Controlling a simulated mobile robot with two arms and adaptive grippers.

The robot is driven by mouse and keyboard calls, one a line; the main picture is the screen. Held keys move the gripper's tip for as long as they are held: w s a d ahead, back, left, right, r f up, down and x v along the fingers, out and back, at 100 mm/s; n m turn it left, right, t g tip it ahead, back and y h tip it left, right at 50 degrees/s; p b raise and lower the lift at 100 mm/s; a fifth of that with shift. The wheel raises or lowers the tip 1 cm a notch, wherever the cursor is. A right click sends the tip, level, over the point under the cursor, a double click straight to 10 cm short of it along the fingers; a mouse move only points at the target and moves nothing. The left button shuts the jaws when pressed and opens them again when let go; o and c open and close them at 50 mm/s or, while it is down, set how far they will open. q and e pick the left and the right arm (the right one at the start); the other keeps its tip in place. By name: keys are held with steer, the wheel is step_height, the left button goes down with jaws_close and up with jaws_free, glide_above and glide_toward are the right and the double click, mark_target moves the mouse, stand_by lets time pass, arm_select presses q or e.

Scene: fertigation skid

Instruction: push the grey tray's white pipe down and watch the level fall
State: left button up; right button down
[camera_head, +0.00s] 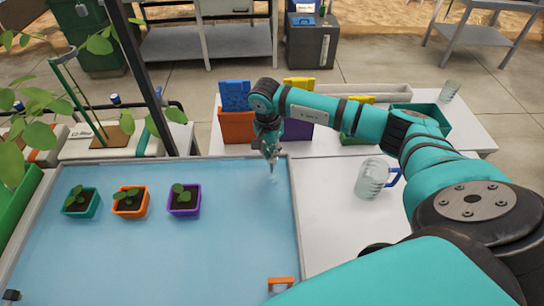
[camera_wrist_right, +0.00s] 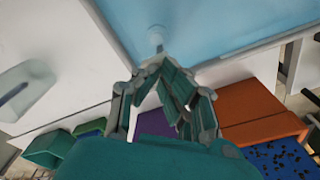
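The grey tray (camera_head: 296,215) has a grey rim and holds a sheet of blue water (camera_head: 215,250). The white pipe (camera_wrist_right: 155,38) is short and round-topped, and stands in the water near the tray's back right corner. My right gripper (camera_head: 271,162) points down close above it in the head view. In the right wrist view its fingertips (camera_wrist_right: 154,68) meet with nothing between them, and the pipe shows just beyond them. I cannot tell whether they touch it. My left gripper is out of view.
Teal, orange and purple seedling pots (camera_head: 130,202) stand in the tray at the left. A clear jug with a blue handle (camera_head: 372,179) stands on the white table right of the tray. Coloured bins (camera_head: 238,126) line the table behind. An orange handle (camera_head: 280,283) is at the front.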

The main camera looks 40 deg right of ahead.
steer(key=shift+s+a+f, duration=0.1)
steer(key=shift+s+f, duration=0.35)
steer(key=shift+f, duration=0.3)
steer(key=shift+w+f, duration=0.15)
steer(key=shift+f, duration=0.1)
steer(key=a, duration=0.1)
steer(key=a+r, duration=0.1)
steer(key=a, duration=0.1)
steer(key=shift+s+r+p, duration=0.15)
steer(key=shift+s+p, duration=0.15)
step_height(320, 180, up, 12)
steer(key=a, duration=0.1)
steer(key=shift+s, duration=0.15)
